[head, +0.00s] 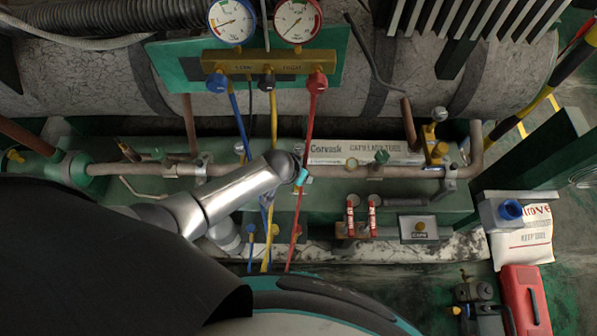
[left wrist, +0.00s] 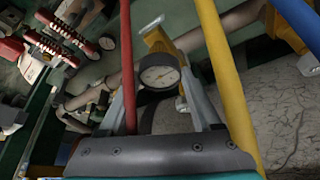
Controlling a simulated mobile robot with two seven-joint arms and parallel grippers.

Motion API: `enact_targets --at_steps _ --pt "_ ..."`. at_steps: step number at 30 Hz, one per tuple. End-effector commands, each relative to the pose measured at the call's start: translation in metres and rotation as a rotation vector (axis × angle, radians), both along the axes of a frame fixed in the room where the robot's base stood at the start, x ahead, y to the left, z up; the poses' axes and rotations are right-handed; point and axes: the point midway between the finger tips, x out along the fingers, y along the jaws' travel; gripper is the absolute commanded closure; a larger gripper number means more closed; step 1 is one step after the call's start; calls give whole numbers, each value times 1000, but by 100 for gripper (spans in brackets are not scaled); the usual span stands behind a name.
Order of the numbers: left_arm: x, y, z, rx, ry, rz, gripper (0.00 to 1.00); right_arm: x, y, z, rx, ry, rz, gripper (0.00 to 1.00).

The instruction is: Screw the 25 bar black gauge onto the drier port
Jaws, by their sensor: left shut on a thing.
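The black-rimmed gauge (left wrist: 160,76) shows its pale dial in the left wrist view, between the fingers of my left gripper (left wrist: 160,94), which is shut on it. The gauge and fingertips are hidden there. A green cylinder (head: 62,168) that may be the drier sits on the pipe at the far left, partly behind my dark body. I cannot make out its port. My right gripper is not in view.
Blue (head: 238,125), yellow (head: 272,118) and red (head: 309,125) hoses hang from the manifold (head: 262,62) close to my left gripper. A white box (head: 365,150) stands behind the pipe. Two red fittings (head: 372,218) and a yellow valve (head: 436,145) are at right.

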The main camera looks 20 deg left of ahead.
Motion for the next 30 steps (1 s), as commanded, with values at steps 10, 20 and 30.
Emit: enact_targets --at_steps 10,20,30 --pt "-1 4 -2 4 2 -244 97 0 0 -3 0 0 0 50" --pt "-1 4 -3 5 3 -259 97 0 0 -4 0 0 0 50" --pt "-1 4 -3 5 6 -427 26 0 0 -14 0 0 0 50"
